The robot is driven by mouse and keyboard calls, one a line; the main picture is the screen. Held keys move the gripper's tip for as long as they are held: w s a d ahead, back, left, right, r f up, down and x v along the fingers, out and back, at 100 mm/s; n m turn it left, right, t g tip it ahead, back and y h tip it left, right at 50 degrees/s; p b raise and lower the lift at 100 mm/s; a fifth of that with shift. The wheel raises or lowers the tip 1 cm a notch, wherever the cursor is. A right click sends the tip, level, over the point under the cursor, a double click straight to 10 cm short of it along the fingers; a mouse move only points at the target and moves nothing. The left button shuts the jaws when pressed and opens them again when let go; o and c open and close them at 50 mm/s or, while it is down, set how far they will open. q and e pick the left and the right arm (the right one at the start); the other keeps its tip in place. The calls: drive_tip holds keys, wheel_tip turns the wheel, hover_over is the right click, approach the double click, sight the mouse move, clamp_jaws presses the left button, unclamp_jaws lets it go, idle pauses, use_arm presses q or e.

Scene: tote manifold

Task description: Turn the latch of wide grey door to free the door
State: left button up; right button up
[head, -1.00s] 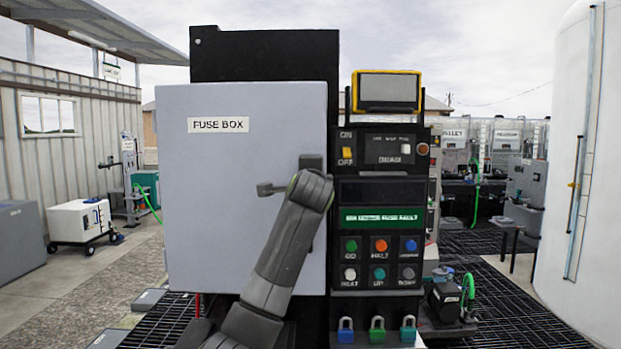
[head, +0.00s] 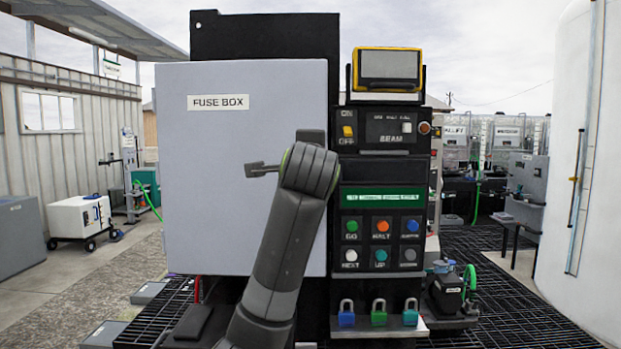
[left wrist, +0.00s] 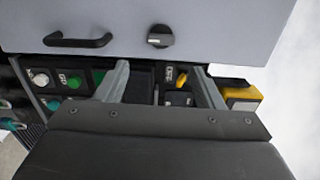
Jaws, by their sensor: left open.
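The wide grey door (head: 220,200), labelled FUSE BOX, is closed flat on the black cabinet. Its latch, a dark round knob (left wrist: 160,36) with a grey bar, shows in the left wrist view near the door's edge. The bar lies across that picture. A black handle (left wrist: 78,41) is beside the latch. In the head view, neither shows; my left arm covers that part of the door. My left gripper (left wrist: 160,68) is open and empty, its two fingers apart in front of the control panel. The latch is ahead of the gap, not between the fingers.
Right of the door is a control panel (head: 382,210) with several coloured buttons, switches and a yellow-framed box (head: 388,70) on top. A white tank (head: 590,180) stands far right.

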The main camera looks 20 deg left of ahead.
use_arm(q)
drive_tip(key=b+v, duration=0.2)
drive_tip(key=v, duration=0.5)
drive_tip(key=shift+s, duration=0.1)
